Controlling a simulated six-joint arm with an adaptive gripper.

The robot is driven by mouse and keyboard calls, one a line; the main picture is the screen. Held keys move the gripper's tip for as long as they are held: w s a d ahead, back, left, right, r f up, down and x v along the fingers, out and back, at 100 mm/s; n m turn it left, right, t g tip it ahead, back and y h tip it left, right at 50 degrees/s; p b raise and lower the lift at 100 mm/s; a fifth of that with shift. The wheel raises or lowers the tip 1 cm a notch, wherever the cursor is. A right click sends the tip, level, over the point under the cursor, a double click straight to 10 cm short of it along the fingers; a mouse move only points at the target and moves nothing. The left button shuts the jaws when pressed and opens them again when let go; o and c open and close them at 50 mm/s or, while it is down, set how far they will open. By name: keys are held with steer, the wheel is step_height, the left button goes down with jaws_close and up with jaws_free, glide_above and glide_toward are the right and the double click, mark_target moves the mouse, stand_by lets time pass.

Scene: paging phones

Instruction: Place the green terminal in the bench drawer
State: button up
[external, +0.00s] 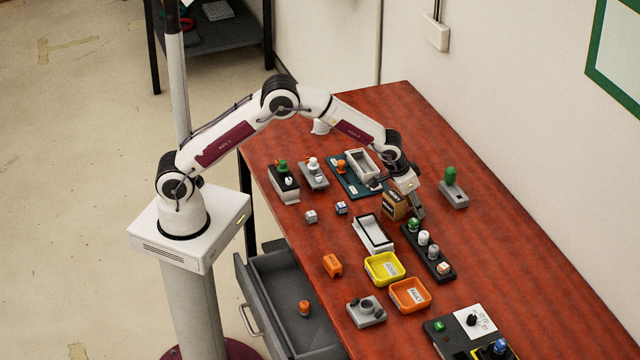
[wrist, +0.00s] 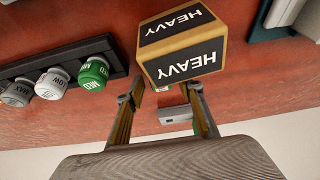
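I cannot tell for certain which green piece is the terminal. A green upright piece (external: 450,176) stands on a grey base (external: 454,194) at the right of the table. A green-topped piece (external: 283,166) sits on a black and white unit at the left. A green MED cap (external: 413,225) stands in a dark rack; it also shows in the wrist view (wrist: 93,73). The bench drawer (external: 285,285) is pulled out at the table's left side, with an orange piece (external: 305,308) inside. My gripper (external: 418,212) is open and empty beside the HEAVY box; its fingers show spread in the wrist view (wrist: 164,108).
The HEAVY box (wrist: 183,46) is close beside my fingers. The dark rack (external: 428,252) stands just in front. A yellow tray (external: 384,268), an orange tray (external: 410,295) and a white tray (external: 373,234) lie toward the drawer.

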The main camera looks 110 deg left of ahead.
steer(key=shift+r, duration=0.1)
steer(key=v, duration=1.1)
steer(key=shift+r, duration=0.1)
steer(key=shift+s+d+r, duration=0.1)
steer(key=shift+d+r, duration=0.05)
steer(key=shift+r, duration=0.25)
steer(key=shift+d, duration=0.1)
stand_by(0.4)
